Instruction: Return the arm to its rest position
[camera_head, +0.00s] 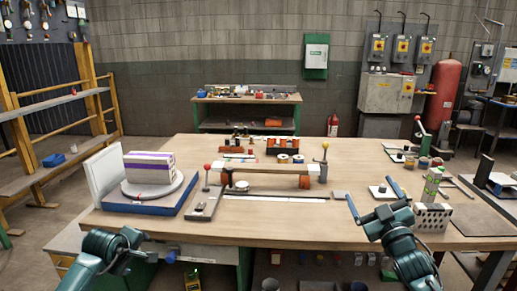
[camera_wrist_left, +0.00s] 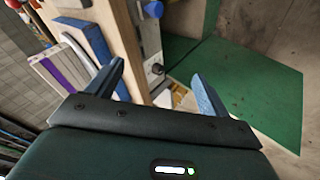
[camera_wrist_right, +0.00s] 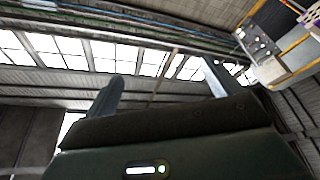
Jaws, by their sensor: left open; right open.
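My right gripper (camera_head: 370,188) is open and empty above the right part of the workbench, fingers pointing up and away. In the right wrist view the gripper (camera_wrist_right: 161,74) frames only roof beams and windows between its fingers. A pale hollow brick (camera_head: 432,217) with dark holes stands on the bench just right of my right arm. In the left wrist view the left gripper (camera_wrist_left: 158,76) is open with nothing held, near the bench edge.
The wooden workbench (camera_head: 290,228) has a clear front middle. A turntable on a blue base (camera_head: 135,203) carries a white and purple block (camera_head: 149,168) at the left. A fixture with an orange-ended bar (camera_head: 265,175) stands mid-bench. A green and white object (camera_head: 432,184) stands behind the brick.

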